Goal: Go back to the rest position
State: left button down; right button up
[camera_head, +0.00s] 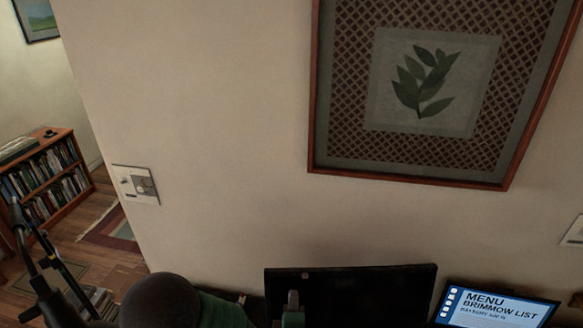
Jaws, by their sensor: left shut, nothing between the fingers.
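My left gripper (293,299) shows at the bottom middle, in front of a dark screen. Its fingers are together, with nothing seen between them. A dark rounded part and a green part to its left, at the bottom edge, look like my left arm. Most of that arm is cut off by the frame. My right gripper is not in view.
The dark monitor (350,285) stands close behind the gripper. A lit menu screen (497,308) is at the lower right. A framed leaf picture (345,165) hangs on the wall. A bookcase (62,180) and a thin black jointed object (30,258) are at left.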

pick_arm(q)
jog(key=a+f+m+g+h+b, duration=0.2)
jog(key=a+f+m+g+b, duration=0.1)
jog(key=f+m+b, duration=0.3)
jog(key=s+a+f+m+g+y+b, duration=0.1)
jog(key=s+a+f+m+g+b, duration=0.2)
jog(key=s+a, duration=0.6)
jog(key=s+a+f+m+g+y+b, duration=0.1)
jog(key=s+a+f+m+g+b, duration=0.2)
jog(key=s+a+f+m+g, duration=0.2)
jog(key=s+a+m+g, duration=0.1)
jog(key=s+a+m, duration=0.2)
jog(key=s+a, duration=0.1)
jog(key=shift+s+f+y, duration=0.2)
jog(key=shift+s+y, duration=0.1)
jog(key=shift+s, duration=0.15)
